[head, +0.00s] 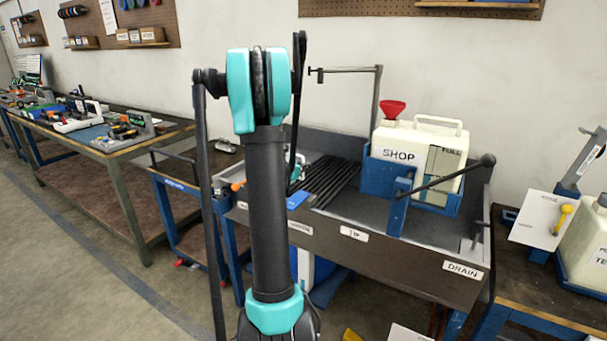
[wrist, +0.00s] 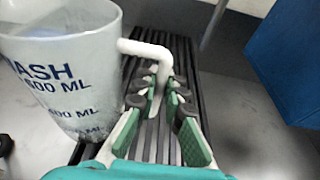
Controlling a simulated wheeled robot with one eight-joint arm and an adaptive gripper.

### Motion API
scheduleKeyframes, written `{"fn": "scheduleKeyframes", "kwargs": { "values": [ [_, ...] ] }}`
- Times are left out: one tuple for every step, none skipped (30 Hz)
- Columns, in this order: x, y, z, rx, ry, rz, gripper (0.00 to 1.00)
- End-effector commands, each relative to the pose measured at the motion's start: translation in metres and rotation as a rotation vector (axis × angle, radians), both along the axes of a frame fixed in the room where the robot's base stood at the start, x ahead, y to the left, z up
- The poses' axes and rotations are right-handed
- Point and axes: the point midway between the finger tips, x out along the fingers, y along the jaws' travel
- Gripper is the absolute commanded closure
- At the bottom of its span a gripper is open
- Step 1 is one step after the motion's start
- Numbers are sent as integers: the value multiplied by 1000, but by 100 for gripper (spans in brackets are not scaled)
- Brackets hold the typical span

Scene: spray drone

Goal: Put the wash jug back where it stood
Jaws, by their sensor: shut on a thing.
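The wash jug (wrist: 65,75) is a translucent grey-white cup with blue lettering, at the left of the wrist view. It looks about upright, its top cut off by the picture edge. My gripper (wrist: 160,92) is shut on the jug's white handle (wrist: 150,50), with the fingers on either side of it. The black slatted rack (wrist: 185,70) lies below the jug and fingers; I cannot tell whether the jug's base touches it. In the head view the rack (head: 332,181) lies in the sink bench, and my arm hides the jug.
A white SHOP container (head: 418,150) with a red funnel (head: 393,108) stands in a blue holder at the bench's right. A black lever (head: 445,177) sticks out there. The bench's front wall (head: 400,262) carries labels, including DRAIN. A blue block (wrist: 290,60) shows right in the wrist view.

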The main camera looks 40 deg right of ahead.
Motion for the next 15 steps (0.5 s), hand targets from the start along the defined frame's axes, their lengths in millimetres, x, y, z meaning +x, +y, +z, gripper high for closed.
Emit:
{"fn": "scheduleKeyframes", "kwargs": {
  "values": [
    [1, -1, -8, 0, 0, 0, 100],
    [1, 0, -12, 0, 0, 0, 100],
    [1, 0, -16, 0, 0, 0, 100],
    [1, -1, -20, 0, 0, 0, 100],
    [1, 0, -22, 0, 0, 0, 100],
    [1, 0, -25, 0, 0, 0, 100],
    [1, 0, -26, 0, 0, 0, 100],
    [1, 0, -27, 0, 0, 0, 100],
    [1, 0, -28, 0, 0, 0, 100],
    [1, 0, -28, 0, 0, 0, 100],
    [0, 0, -28, 0, 0, 0, 100],
    [0, 0, -28, 0, 0, 0, 100],
    [0, 0, -28, 0, 0, 0, 100],
    [0, 0, -28, 0, 0, 0, 100],
    [0, 0, -28, 0, 0, 0, 100]
  ]
}}
